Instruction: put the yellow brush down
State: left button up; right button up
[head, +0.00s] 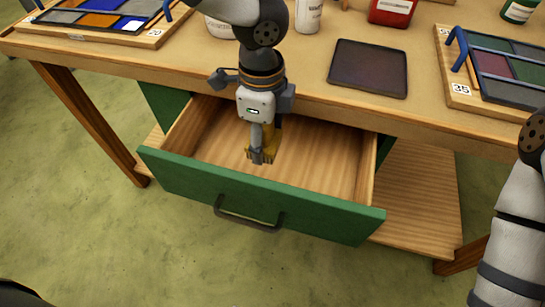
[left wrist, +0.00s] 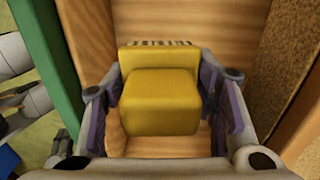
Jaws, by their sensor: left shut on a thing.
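The yellow brush (left wrist: 160,100) is between the fingers of my left gripper (left wrist: 165,105) in the left wrist view, with a strip of dark bristles at its far edge. In the head view the brush (head: 270,140) is a small yellow patch, mostly hidden by the gripper. My left gripper (head: 262,156) points down inside the open drawer (head: 300,209) and is shut on the brush. I cannot tell whether the brush touches the drawer floor. My right gripper is out of view.
The green-fronted drawer is pulled out, and its wooden floor (head: 325,168) is bare around the gripper. On the workbench (head: 310,90) above are a dark square plate (head: 369,68), a red container (head: 392,10), and panel boards at left (head: 95,18) and right (head: 505,75).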

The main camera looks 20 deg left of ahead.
pick_arm(q)
jog(key=shift+s+r, duration=0.25)
jog(key=shift+s, duration=0.4)
notch_tip(320, 180, down, 10)
jog(key=shift+w+r, duration=0.15)
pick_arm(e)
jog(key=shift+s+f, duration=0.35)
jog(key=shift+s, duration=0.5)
pick_arm(q)
jog(key=shift+b, duration=0.3)
jog(key=shift+f, duration=0.2)
jog(key=o, duration=1)
